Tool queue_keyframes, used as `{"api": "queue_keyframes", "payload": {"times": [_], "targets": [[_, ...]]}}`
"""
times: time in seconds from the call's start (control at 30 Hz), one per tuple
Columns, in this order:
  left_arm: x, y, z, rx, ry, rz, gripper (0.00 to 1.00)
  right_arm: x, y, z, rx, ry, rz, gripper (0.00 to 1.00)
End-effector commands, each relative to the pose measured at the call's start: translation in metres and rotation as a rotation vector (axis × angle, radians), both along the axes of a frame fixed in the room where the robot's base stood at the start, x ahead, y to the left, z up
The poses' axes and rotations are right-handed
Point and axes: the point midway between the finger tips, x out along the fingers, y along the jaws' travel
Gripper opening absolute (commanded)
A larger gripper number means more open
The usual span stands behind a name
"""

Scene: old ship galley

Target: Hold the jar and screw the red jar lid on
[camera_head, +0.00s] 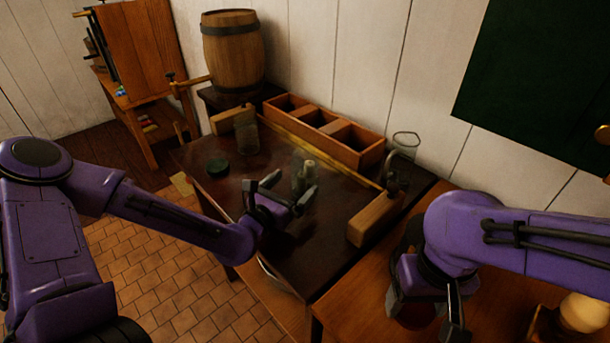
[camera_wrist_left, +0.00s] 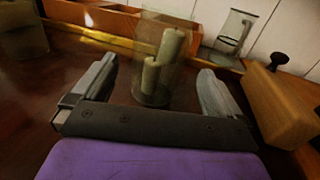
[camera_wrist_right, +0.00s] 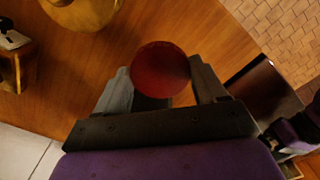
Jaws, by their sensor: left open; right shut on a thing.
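The glass jar (camera_head: 304,177) stands upright on the dark tabletop with pale candles inside. In the left wrist view the jar (camera_wrist_left: 148,86) is ahead of and between my left fingers. My left gripper (camera_head: 289,190) is open, its fingertips close to the jar; I cannot tell whether they touch it. My right gripper (camera_wrist_right: 161,85) is shut on the round red lid (camera_wrist_right: 159,66), over the brown wooden surface at the right. In the head view the lid (camera_head: 417,318) is dark and partly hidden by the gripper.
A wooden divided box (camera_head: 325,132) lines the back of the dark table (camera_head: 320,240). A dark green disc (camera_head: 217,168) and another glass jar (camera_head: 246,138) are at the left. A wooden block with a clamp (camera_head: 375,218) stands right of the jar. A clear glass (camera_head: 405,146) stands behind.

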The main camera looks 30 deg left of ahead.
Motion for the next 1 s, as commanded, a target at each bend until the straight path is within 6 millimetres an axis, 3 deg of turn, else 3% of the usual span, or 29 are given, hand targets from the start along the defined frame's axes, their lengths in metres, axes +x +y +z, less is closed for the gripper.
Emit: {"api": "queue_keyframes", "payload": {"times": [0.2,0.5,0.8,1.0], "targets": [[0.02,-0.001,-0.001,0.003,0.001,0.001,1.0,0.0,0.001,-0.001,0.0,0.0,0.002,0.43],[0.024,0.0,0.001,0.002,0.0,0.003,1.0,0.0,0.001,0.001,0.0,0.0,0.004,0.43],[0.068,-0.003,0.002,0.004,0.001,0.003,1.0,0.0,0.001,0.011,0.0,0.0,0.004,0.43],[0.073,-0.003,0.001,0.0,0.0,0.004,1.0,0.0,0.002,0.011,0.0,0.0,0.004,0.43]]}}
